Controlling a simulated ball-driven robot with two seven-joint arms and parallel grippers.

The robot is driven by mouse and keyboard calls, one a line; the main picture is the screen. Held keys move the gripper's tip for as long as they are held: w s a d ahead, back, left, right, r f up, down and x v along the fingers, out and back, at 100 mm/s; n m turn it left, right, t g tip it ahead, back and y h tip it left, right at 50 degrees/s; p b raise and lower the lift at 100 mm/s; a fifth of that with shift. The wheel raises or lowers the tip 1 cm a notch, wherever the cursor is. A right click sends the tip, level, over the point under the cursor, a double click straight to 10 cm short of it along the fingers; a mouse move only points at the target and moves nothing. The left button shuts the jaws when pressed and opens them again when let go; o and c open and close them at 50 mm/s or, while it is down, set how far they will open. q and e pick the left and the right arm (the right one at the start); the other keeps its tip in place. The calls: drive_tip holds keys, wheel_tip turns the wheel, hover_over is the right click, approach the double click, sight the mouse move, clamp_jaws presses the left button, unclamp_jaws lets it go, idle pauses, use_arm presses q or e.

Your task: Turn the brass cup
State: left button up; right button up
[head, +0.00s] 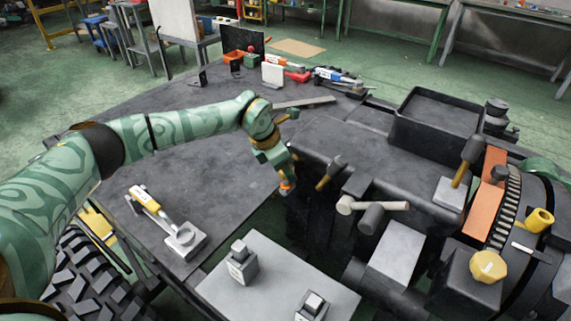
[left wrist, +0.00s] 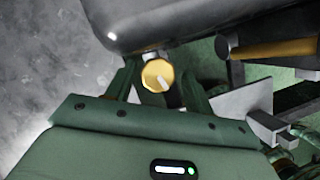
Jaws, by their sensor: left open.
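In the head view, my left gripper (head: 287,184) is at the near left side of the dark chassis block, and the cup is mostly hidden there. My right gripper is not in view.
The dark chassis block (head: 345,140) fills the middle right. A black tray (head: 436,118) stands behind. The grey bench top (head: 190,125) left of the gripper is mostly clear.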

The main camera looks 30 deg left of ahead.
use_arm(q)
drive_tip(key=shift+w+a+n, duration=0.1)
drive_tip(key=shift+n, duration=0.2)
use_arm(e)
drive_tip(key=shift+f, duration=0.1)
